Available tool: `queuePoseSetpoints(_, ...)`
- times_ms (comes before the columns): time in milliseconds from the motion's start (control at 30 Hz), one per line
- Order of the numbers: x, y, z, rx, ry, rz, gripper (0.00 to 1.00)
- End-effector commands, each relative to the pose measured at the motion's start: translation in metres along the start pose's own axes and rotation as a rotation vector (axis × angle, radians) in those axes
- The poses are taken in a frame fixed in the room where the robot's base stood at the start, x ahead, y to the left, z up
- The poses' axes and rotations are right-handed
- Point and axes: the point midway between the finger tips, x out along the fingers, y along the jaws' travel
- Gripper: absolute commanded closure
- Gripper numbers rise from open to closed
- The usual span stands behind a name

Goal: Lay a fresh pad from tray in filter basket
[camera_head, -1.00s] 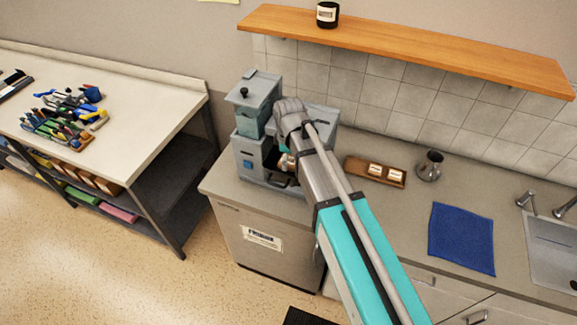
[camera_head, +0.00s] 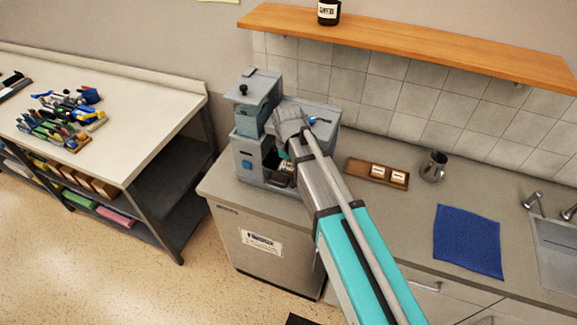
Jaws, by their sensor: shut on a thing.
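The grey coffee machine (camera_head: 252,150) stands on the counter left of centre, and my arm reaches across its front. My gripper (camera_head: 284,158) is at the machine's front, mostly hidden behind my own wrist. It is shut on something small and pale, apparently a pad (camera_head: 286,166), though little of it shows. The filter basket cannot be made out clearly behind my arm. The brown wooden tray (camera_head: 354,166) lies on the counter right of the machine. Two pale pads (camera_head: 377,171) lie in its middle and right part; its left end is bare.
A metal jug (camera_head: 433,166) stands right of the tray. A blue cloth (camera_head: 467,241) lies near the sink (camera_head: 556,248). A wooden shelf (camera_head: 420,48) with a dark jar (camera_head: 328,12) hangs above. The counter between tray and cloth is clear.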

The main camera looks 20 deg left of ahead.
Motion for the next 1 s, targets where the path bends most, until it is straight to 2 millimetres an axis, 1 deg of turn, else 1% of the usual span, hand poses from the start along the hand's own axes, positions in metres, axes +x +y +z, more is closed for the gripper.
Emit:
queuePoseSetpoints(167,0.0037,0.0001,0.0002,0.0,0.0,0.0,0.58)
queuePoseSetpoints(200,0.0038,0.0002,0.0002,0.0,0.0,0.0,0.17)
queuePoseSetpoints(300,0.0028,0.0002,0.0003,0.001,0.0,0.0,0.0)
queuePoseSetpoints(767,0.0021,0.0005,0.0006,0.001,0.0,0.0,0.0)
queuePoseSetpoints(1000,-0.0057,0.0005,0.0007,0.001,0.0,0.0,0.0)
